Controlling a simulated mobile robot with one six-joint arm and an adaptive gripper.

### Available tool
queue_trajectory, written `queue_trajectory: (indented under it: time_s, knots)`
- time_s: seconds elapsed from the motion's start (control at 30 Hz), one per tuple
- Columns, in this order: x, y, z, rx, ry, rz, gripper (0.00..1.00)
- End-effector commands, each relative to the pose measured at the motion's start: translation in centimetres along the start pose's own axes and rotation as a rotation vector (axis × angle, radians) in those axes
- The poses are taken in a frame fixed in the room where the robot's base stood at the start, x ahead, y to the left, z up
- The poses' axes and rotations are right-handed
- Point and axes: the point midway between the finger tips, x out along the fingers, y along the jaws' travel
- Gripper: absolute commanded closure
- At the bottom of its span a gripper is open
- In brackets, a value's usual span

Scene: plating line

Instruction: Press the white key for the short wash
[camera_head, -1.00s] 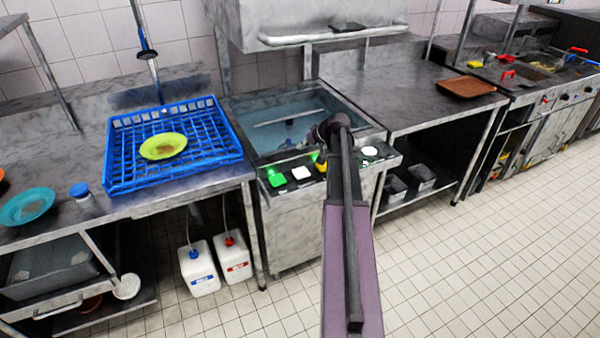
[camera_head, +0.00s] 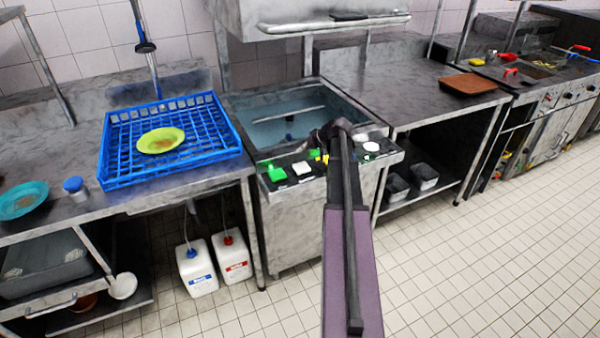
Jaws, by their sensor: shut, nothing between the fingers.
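The white key (camera_head: 302,168) is a small pale square on the sloping front panel (camera_head: 290,181) of the dishwasher. A larger green key (camera_head: 277,173) is to its left. A yellow part (camera_head: 318,155) shows to its right, partly hidden by my arm. A round white piece (camera_head: 371,147) is on the panel's right end. My gripper (camera_head: 324,145) is shut and empty, over the panel to the right of the white key and apart from it in the picture. My own wrist hides much of the gripper, so its height above the panel is unclear.
The dishwasher's raised hood (camera_head: 330,22) hangs above its open basin (camera_head: 285,112). A blue rack (camera_head: 115,165) with a yellow-green plate (camera_head: 160,141) stands on the left counter. A brown tray (camera_head: 467,84) lies on the right counter. Two white canisters (camera_head: 196,272) stand below.

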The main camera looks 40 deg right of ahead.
Motion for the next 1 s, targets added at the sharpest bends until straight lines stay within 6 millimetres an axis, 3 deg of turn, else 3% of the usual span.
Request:
queue_trajectory:
  time_s: [0.43, 1.0]
  knots:
    - [2.6, 1.9, 1.9, 0.000, 0.000, 0.000, 1.00]
    - [2.9, 2.2, 2.1, 0.001, 0.001, 0.001, 1.00]
